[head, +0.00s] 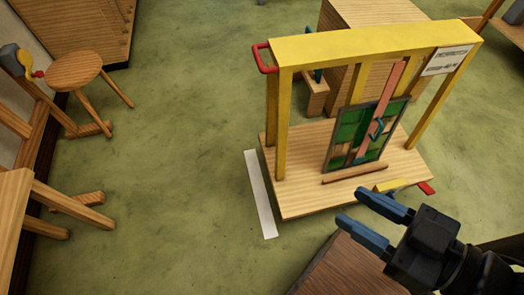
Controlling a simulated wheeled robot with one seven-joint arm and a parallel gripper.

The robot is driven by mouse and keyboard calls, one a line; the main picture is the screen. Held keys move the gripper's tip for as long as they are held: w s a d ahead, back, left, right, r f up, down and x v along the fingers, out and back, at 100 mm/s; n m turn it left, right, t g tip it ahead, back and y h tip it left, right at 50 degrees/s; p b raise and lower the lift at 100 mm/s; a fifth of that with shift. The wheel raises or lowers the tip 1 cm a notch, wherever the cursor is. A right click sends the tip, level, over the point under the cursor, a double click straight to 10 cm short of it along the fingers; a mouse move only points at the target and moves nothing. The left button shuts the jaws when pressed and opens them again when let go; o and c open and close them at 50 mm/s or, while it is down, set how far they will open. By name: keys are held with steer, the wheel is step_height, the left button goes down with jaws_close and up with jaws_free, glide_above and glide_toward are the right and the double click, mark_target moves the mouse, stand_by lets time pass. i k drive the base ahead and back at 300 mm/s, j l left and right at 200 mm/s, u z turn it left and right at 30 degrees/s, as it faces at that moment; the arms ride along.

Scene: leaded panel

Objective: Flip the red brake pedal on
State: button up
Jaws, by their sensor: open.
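A small red pedal (427,188) sticks out at the low right edge of a wheeled-looking wooden stand's base (300,195). I take it to be the brake pedal; its tilt is too small to tell. A yellow frame (370,42) rises from the base and holds a leaded panel (348,131) of green, blue and salmon pieces. My gripper (350,207) is at the lower right, with its two blue fingers spread and nothing between them. It is in front of the base, to the left of the pedal and apart from it in the picture.
A red handle (264,59) projects from the frame's upper left. A white strip (260,195) lies on the floor left of the base. A brown wooden surface (345,270) is below my gripper. A round stool (75,70) stands left; green floor between is clear.

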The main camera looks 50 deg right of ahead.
mark_target(424, 186)
steer(key=z, duration=1.15)
steer(key=k+j+z, duration=0.1)
steer(key=z, duration=0.4)
steer(key=k+j+z, duration=0.2)
steer(key=z, duration=0.3)
steer(key=k+z, duration=0.15)
steer(key=z, duration=0.35)
